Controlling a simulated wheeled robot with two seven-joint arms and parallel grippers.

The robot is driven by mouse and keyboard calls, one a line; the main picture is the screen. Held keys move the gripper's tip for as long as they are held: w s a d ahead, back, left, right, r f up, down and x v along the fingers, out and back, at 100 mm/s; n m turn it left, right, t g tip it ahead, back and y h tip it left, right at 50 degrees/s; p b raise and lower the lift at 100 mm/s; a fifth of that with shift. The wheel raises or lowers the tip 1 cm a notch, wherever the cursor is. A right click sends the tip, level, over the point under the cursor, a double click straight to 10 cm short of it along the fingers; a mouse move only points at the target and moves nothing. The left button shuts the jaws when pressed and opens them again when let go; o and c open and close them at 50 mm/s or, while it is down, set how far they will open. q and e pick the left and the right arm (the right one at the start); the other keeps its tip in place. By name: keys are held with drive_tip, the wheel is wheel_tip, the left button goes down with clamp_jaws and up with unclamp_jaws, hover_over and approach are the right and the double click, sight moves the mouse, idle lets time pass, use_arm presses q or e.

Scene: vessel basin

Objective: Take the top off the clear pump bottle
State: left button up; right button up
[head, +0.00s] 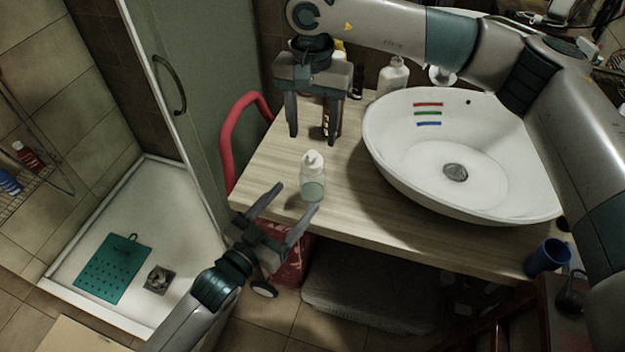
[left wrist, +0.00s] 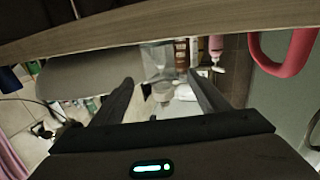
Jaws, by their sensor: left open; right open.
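The clear pump bottle (head: 312,188) stands upright near the front left of the wooden counter (head: 375,215), with its white top (head: 312,161) on. My left gripper (head: 295,202) is open and empty at the counter's front edge, just in front of and left of the bottle. In the left wrist view, which looks upside down, the bottle (left wrist: 157,58) and its white top (left wrist: 162,92) appear between the open fingers (left wrist: 160,82), apart from them. My right gripper (head: 312,135) is open, pointing down above and behind the bottle, not touching it.
A white basin (head: 400,165) fills the counter's right side. A white bottle (head: 393,77) and a dark bottle (head: 332,122) stand behind. A red rail (head: 229,140) borders the counter's left. A blue cup (head: 548,257) sits at the right front edge.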

sight(305, 187)
use_arm(q)
drive_tip(key=x, duration=0.8)
drive_tip(key=shift+w+d, duration=0.15)
drive_tip(key=shift+d, duration=0.1)
